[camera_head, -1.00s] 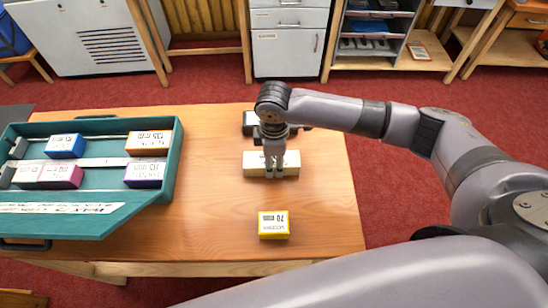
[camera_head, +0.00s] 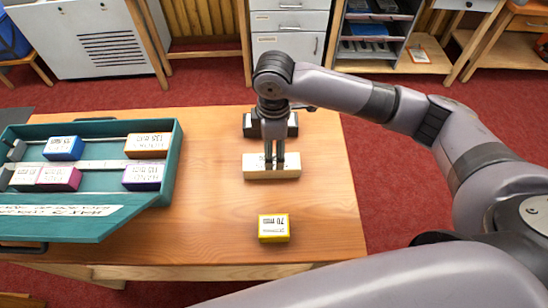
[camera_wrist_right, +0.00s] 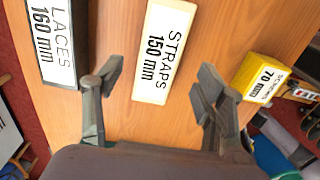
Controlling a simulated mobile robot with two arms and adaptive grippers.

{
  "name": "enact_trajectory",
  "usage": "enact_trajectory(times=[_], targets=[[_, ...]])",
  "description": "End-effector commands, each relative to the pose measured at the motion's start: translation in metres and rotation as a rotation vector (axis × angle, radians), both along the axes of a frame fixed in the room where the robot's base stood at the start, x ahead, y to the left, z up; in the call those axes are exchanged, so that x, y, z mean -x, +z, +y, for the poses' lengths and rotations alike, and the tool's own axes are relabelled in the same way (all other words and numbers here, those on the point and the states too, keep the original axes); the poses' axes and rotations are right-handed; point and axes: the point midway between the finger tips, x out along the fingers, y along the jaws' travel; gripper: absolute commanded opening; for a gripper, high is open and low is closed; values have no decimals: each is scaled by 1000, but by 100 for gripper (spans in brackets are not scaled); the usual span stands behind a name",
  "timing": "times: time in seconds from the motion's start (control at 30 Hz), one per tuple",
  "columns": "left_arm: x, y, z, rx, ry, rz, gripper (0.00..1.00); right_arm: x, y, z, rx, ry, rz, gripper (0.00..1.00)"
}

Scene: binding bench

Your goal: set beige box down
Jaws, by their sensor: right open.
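The beige box (camera_head: 256,167) rests on the wooden table, right of the teal tray. In the right wrist view the beige box (camera_wrist_right: 165,55) shows a white label reading "STRAPS 150 mm". My right gripper (camera_head: 274,166) is above it, pointing down, and hides part of its label in the head view. In the wrist view the gripper (camera_wrist_right: 155,80) has its fingers spread wide, with the box visible apart from them below. My left gripper is not in view.
A black box (camera_head: 292,128), labelled "LACES 160 mm", lies behind the beige box. A yellow box (camera_head: 274,229) lies in front of it. The teal tray (camera_head: 172,160) on the left holds several coloured boxes. Bare table (camera_head: 215,200) lies between tray and boxes.

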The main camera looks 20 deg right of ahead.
Motion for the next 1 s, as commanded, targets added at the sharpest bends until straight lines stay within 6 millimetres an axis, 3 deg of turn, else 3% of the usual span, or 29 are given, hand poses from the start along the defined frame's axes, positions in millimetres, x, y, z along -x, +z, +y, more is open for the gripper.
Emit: enact_trajectory(times=[0.13,0.33,1.0], targets=[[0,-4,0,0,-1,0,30,-1,28,0,-1,1,-3,65],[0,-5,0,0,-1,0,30,0,49,0,-1,0,-1,65],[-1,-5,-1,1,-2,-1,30,0,52,0,0,0,1,65]])
